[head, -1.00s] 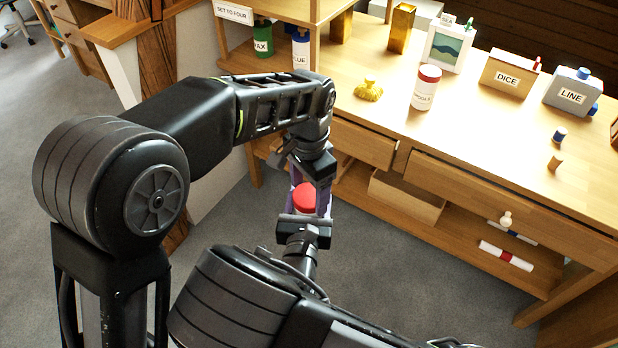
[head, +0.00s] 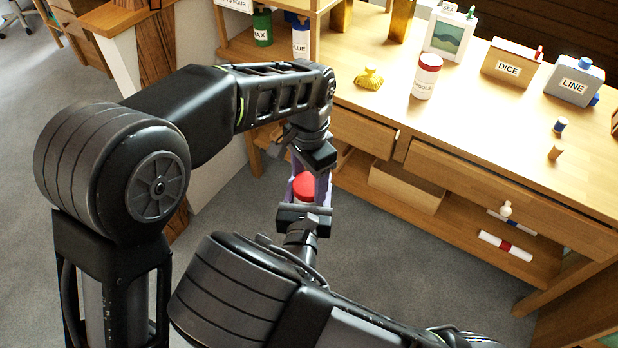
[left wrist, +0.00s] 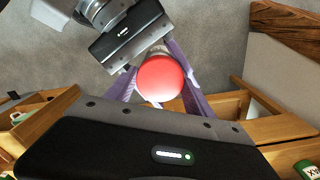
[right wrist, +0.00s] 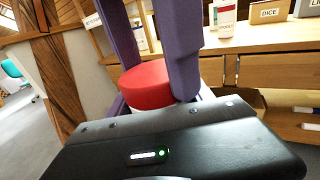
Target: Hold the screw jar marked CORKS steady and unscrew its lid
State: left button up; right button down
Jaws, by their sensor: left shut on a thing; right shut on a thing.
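The screw jar shows its round red lid (head: 304,186) between my two grippers, held in the air in front of the desk. The lid also shows in the left wrist view (left wrist: 160,78) and the right wrist view (right wrist: 146,84). My left gripper (head: 312,178) comes from behind and is shut on the jar. My right gripper (head: 302,200) comes from the front and is shut at the jar too; its purple fingers stand on either side of the red lid in its wrist view. The jar's body and its CORKS label are mostly hidden by fingers, so I cannot read the label.
The desk (head: 470,130) behind holds another red-lidded jar (head: 427,76), a yellow object (head: 369,78), a DICE box (head: 510,66) and a LINE container (head: 574,82). A shelf (head: 240,62) with WAX and GLUE bottles stands left. Open grey floor (head: 400,270) lies below.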

pick_arm(q)
jog(key=n, duration=0.3)
jog(key=o, duration=1.5)
jog(key=shift+r, duration=0.1)
jog(key=shift+r, duration=2.2)
